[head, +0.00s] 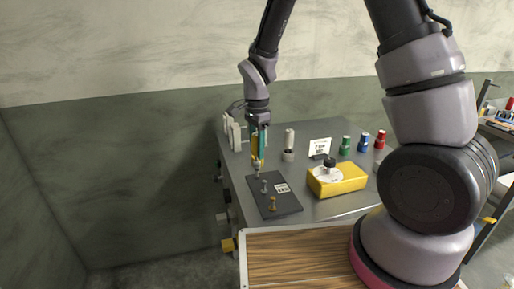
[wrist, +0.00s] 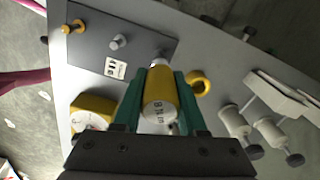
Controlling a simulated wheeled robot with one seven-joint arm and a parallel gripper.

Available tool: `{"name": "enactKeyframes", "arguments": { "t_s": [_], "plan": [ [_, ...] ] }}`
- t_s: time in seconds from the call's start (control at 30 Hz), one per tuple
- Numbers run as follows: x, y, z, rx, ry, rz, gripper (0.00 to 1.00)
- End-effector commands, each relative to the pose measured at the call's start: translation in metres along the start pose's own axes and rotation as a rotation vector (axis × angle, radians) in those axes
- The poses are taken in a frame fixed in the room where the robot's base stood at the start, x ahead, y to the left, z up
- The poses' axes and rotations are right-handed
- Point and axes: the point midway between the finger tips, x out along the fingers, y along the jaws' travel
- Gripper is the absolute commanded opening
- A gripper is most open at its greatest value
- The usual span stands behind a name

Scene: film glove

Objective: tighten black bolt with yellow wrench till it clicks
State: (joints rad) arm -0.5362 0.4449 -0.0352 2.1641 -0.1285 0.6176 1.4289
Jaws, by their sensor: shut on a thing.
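My gripper (head: 258,158) points down over the far left part of the dark plate (head: 285,205). Its green fingers are shut on the yellow wrench (head: 255,150), which also shows in the wrist view as a yellow cylinder with a pale printed end (wrist: 160,95). The wrench's lower end is at the plate's far edge. A small pale metal piece shows beyond it, and I cannot tell whether it touches a bolt. On the plate stand a grey bolt (wrist: 119,42) and a yellow bolt (wrist: 75,26). I cannot make out a black bolt; the wrench and fingers hide that spot.
A yellow box (head: 345,181) with a dial and black knob stands right of the plate. Green (head: 345,145), blue (head: 363,142) and red (head: 381,140) pieces stand behind it. White fittings (wrist: 233,122) line the table's left edge. A yellow ring (wrist: 201,82) is beside the wrench.

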Motion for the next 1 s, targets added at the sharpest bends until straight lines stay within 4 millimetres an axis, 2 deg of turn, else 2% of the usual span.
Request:
{"name": "enactKeyframes", "arguments": {
  "t_s": [1.0],
  "plan": [
    [0.016,0.000,0.000,0.005,0.000,0.000,0.00]
  ]
}}
